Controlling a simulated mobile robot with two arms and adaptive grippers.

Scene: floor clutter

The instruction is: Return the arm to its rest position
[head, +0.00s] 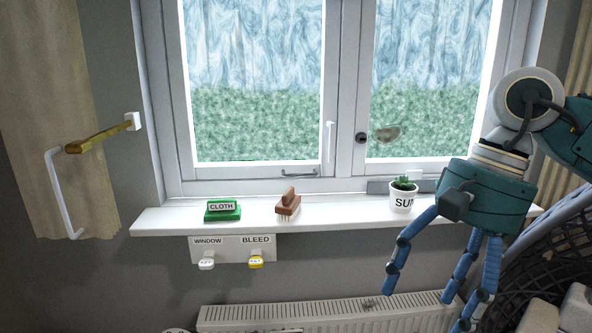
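My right arm comes in from the right edge, and its gripper (424,300) hangs with the blue fingers pointing down. The fingers are spread apart with nothing between them. The gripper is in front of the right part of the sill and above the radiator. Its teal palm is close to the white pot (401,201) in the picture; I cannot tell the gap in depth. My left gripper is not in view.
A white sill (340,211) carries a green cloth block (222,213) and a brown brush (288,204). Below are a two-key plate (232,242) and a radiator (330,311). A dark basket (545,255) stands at the right. A curtain (50,110) hangs left.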

